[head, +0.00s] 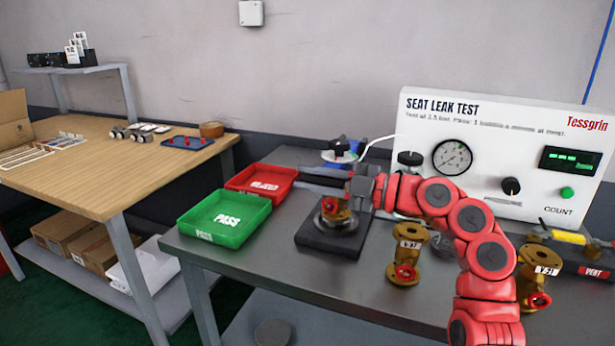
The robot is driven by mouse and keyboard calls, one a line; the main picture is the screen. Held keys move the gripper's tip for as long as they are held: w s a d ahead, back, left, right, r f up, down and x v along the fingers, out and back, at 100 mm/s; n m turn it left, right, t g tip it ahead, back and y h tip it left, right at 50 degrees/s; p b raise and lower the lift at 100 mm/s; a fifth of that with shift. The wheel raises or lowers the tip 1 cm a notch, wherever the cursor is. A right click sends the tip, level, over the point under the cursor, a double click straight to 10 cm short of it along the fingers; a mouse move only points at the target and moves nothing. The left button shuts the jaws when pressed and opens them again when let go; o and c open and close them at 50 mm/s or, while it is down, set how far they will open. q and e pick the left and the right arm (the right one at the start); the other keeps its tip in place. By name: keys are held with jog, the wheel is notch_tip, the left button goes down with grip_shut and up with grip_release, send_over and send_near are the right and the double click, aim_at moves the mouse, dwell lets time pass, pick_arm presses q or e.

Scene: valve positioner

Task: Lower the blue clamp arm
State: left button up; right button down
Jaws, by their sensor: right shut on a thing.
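The blue clamp arm (352,146) shows behind my right gripper, with a black knob and a pale disc by it. Much of it is hidden, so its exact angle is unclear. A brass valve (337,211) with a red handwheel stands on the round seat of the dark test fixture (328,240). My right gripper (345,195) is over the fixture, in front of the clamp, and is shut on the brass valve; the contact is partly hidden. My left gripper is not in view.
Green PASS tray (226,220) and red tray (262,184) stand left of the fixture. Brass valves (407,255) and (537,272) stand to the right, near my right arm. The leak test panel (480,190) rises behind. The bench's front left (270,262) is clear.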

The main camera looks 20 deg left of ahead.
jog(key=shift+w+f, duration=0.1)
jog(key=shift+f, duration=0.6)
jog(key=shift+f, duration=0.15)
jog(key=c, duration=0.8)
grip_release()
jog(key=shift+w, duration=0.1)
jog(key=shift+o, duration=0.2)
jog(key=shift+d, duration=0.15)
jog(key=d, duration=0.7)
jog(key=shift+p, duration=0.4)
jog(key=shift+d, duration=0.1)
